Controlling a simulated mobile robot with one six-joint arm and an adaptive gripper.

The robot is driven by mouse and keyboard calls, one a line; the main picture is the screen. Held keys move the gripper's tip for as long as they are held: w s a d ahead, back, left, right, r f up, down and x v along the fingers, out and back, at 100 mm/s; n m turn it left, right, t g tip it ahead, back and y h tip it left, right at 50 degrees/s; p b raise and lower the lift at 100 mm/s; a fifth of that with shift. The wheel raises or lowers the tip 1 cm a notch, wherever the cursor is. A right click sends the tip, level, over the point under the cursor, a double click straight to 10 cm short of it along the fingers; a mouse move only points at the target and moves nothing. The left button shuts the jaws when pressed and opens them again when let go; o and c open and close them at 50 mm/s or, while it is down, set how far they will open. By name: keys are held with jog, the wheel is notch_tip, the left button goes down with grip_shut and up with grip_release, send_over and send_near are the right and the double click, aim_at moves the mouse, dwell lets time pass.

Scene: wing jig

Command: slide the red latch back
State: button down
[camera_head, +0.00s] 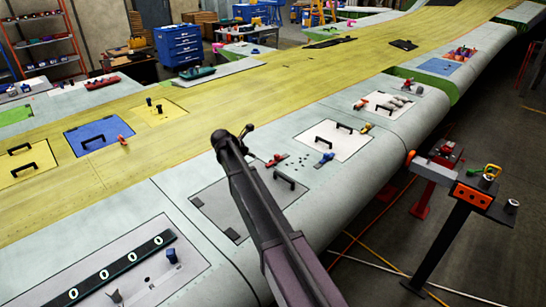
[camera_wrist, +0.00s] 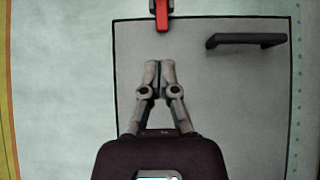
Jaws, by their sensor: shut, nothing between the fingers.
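The red latch (camera_head: 276,160) sits at the edge of a grey panel on the wing, and it also shows at the top of the wrist view (camera_wrist: 162,16), partly cut off by the frame. It straddles the panel's dark outline there. My gripper (camera_wrist: 159,66) is shut and empty over the grey panel (camera_wrist: 225,110). Its fingertips appear below the latch in the wrist view, with a gap between. In the head view my gripper (camera_head: 236,137) is left of the latch, and my arm covers part of the panel.
A black handle (camera_wrist: 246,40) stands on the panel, right of my fingertips. A white panel (camera_head: 332,140) with black handles and a blue latch (camera_head: 325,159) lies beyond. A dark strip with white rings (camera_head: 116,268) lies at the lower left of the head view.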

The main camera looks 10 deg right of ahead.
aim_at(282, 156)
jog(key=shift+d, duration=0.15)
jog(key=shift+b+x, duration=1.05)
jog(key=shift+x, duration=0.25)
jog(key=b+x, duration=0.5)
jog(key=x, duration=0.2)
jog(key=shift+f, duration=0.2)
jog(key=shift+w+d, duration=0.85)
jog(key=shift+d, duration=0.35)
jog(key=shift+w+d, duration=0.35)
jog(key=shift+d, duration=0.2)
jog(key=w+d, duration=0.2)
jog(key=d, duration=0.1)
jog(key=shift+w+d, duration=0.25)
jog(key=shift+w, duration=0.05)
jog(key=shift+r, duration=0.1)
jog(key=shift+a, duration=0.1)
